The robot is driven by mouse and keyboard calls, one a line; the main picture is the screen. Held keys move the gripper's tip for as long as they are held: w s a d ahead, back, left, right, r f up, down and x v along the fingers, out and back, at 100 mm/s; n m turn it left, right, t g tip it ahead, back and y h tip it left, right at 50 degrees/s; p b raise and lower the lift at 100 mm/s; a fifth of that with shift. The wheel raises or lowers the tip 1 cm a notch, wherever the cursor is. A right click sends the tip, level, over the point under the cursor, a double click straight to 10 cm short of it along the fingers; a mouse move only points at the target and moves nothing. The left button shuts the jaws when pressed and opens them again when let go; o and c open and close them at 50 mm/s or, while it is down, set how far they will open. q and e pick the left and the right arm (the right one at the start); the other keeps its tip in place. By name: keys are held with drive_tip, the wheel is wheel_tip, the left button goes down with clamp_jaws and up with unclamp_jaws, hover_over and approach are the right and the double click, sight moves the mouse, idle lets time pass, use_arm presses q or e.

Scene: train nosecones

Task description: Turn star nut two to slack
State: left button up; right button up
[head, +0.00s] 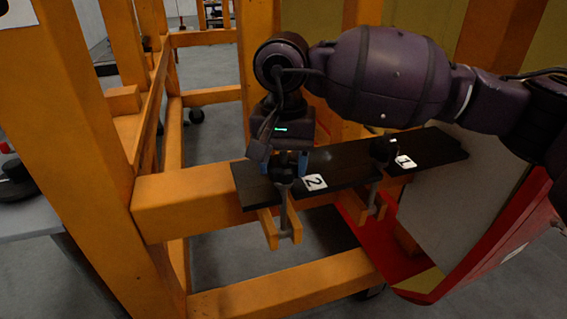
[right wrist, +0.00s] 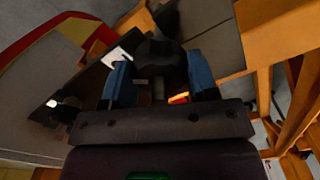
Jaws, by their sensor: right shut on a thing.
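Star nut two (head: 284,173) is a black knob on a bolt, beside the white label marked 2 (head: 314,182) on the dark board (head: 340,164). My right gripper (head: 285,163) points down over it from above, with a blue finger on each side. In the right wrist view, the black star nut (right wrist: 160,56) shows between the two blue fingertips (right wrist: 160,78), and the jaws are shut on it. The fingers and wrist partly hide the nut in the head view. How far the nut is turned cannot be told. My left gripper is not in view.
Another black star nut (head: 382,149) stands beside the label marked 1 (head: 405,161), to the right. The board lies on an orange timber frame (head: 190,203) with tall posts around the arm. A red-edged panel (head: 470,190) is at the right. A grey table (head: 30,218) is at the left.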

drive_tip(key=shift+w+f+n+b, duration=0.1)
drive_tip(key=shift+f+n+b, duration=0.25)
drive_tip(key=shift+n, duration=0.55)
drive_tip(key=n+b, duration=0.1)
drive_tip(key=n, duration=0.1)
drive_tip(key=shift+r+n, duration=0.1)
drive_tip(key=shift+n, duration=0.2)
drive_tip(key=shift+r+n+b, duration=0.2)
drive_tip(key=shift+n+b, duration=0.6)
drive_tip(key=shift+n, duration=0.5)
drive_tip(key=shift+r+n, duration=0.1)
drive_tip(key=shift+n, duration=0.2)
drive_tip(key=o, duration=0.9)
drive_tip(key=shift+o, duration=0.2)
